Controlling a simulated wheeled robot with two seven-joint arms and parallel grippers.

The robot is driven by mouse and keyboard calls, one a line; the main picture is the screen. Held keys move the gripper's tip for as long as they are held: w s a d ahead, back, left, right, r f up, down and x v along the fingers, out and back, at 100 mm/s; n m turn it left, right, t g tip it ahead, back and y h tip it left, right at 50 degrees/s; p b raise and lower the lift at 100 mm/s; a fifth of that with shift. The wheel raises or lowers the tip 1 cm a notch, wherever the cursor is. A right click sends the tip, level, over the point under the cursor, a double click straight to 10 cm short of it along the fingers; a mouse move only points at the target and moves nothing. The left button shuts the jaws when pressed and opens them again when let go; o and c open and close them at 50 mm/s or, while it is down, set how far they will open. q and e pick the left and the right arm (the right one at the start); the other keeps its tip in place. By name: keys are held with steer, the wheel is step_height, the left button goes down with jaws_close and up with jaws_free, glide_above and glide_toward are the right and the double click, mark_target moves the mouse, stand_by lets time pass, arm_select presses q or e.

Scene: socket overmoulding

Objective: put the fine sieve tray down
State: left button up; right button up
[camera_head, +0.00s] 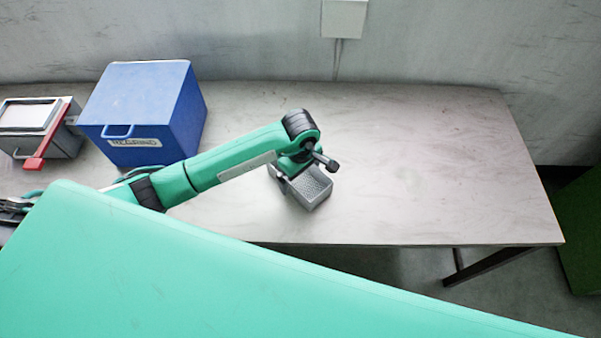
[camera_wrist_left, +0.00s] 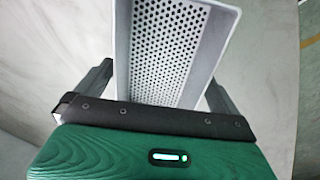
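The fine sieve tray (camera_head: 310,188) is a small grey box with perforated faces, near the middle of the table in the head view. My left gripper (camera_head: 289,180) is at the tray's left end, partly hidden under my wrist. In the left wrist view the perforated tray (camera_wrist_left: 165,50) lies between the two dark fingers, which sit against its opposite walls. The gripper looks shut on it. The head view does not clearly show whether the tray's underside touches the table. My right gripper is not in view.
The grey table (camera_head: 430,160) is bare to the right of the tray. A blue box (camera_head: 150,95) with a handle stands at the left, beside a grey device (camera_head: 50,138) with a red lever (camera_head: 45,145). A wall runs behind. My own mint-green body covers the lower foreground.

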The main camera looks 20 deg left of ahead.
arm_select(q)
steer(key=shift+r, duration=0.25)
step_height(320, 180, up, 4)
steer(key=shift+r+b, duration=0.25)
steer(key=shift+b, duration=0.2)
step_height(320, 180, up, 6)
steer(key=b, duration=0.1)
glide_above(300, 182)
steer(key=shift+r, duration=0.65)
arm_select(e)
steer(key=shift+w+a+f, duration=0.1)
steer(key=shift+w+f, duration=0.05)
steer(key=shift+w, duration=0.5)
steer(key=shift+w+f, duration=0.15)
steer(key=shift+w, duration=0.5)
arm_select(q)
steer(key=shift+d, duration=0.1)
